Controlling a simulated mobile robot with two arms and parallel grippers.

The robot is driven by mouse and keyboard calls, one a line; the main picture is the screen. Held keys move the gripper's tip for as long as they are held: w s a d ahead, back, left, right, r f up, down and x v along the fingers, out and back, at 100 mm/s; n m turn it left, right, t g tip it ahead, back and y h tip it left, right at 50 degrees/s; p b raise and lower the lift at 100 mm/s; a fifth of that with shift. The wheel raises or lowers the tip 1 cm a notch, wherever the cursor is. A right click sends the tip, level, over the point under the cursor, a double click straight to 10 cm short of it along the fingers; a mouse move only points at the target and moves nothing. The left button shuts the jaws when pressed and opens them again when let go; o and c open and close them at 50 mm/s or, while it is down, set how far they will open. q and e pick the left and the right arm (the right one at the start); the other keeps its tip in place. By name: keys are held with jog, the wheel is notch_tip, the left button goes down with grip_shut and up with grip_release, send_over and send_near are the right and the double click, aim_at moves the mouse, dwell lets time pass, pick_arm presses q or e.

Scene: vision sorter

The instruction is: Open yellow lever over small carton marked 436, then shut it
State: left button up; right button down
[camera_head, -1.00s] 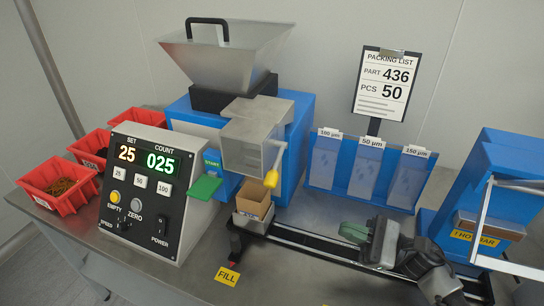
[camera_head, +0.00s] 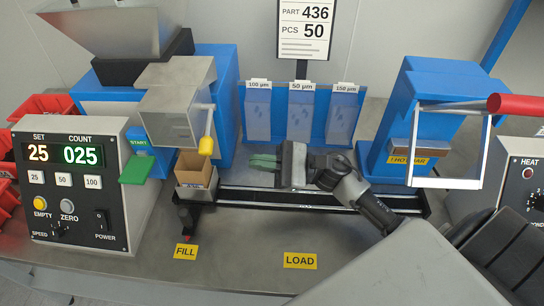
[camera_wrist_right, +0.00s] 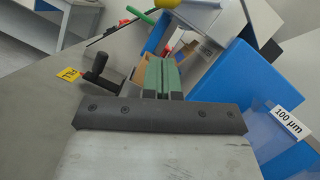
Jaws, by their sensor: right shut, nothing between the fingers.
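The yellow lever (camera_head: 206,145) hangs at the front right of the grey metal chute box (camera_head: 178,115). The small carton (camera_head: 194,169) stands open just below it, in a holder at the left end of the rail. Any number on the carton is too small to read; 436 shows on the packing list (camera_head: 305,30). My right gripper (camera_head: 252,161), with green fingers, is shut and empty to the right of the carton, apart from it. In the right wrist view the shut fingers (camera_wrist_right: 160,70) point toward the carton (camera_wrist_right: 143,72) and the lever (camera_wrist_right: 166,22). My left gripper is not in view.
A counter panel (camera_head: 75,185) reading SET 25 and COUNT 025 stands left, with a green START tab (camera_head: 137,170) beside it. Bag pockets (camera_head: 301,112) stand behind the rail (camera_head: 290,197). A blue hot-bar sealer (camera_head: 425,120) with a red-handled frame is at right.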

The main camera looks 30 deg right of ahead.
jog(key=w+a+r+p, duration=0.1)
jog(key=a+r+p, duration=0.2)
jog(key=a, duration=0.3)
jog(key=shift+w+a+r, duration=0.2)
jog(key=shift+w+r, duration=0.2)
jog(key=shift+r, duration=0.4)
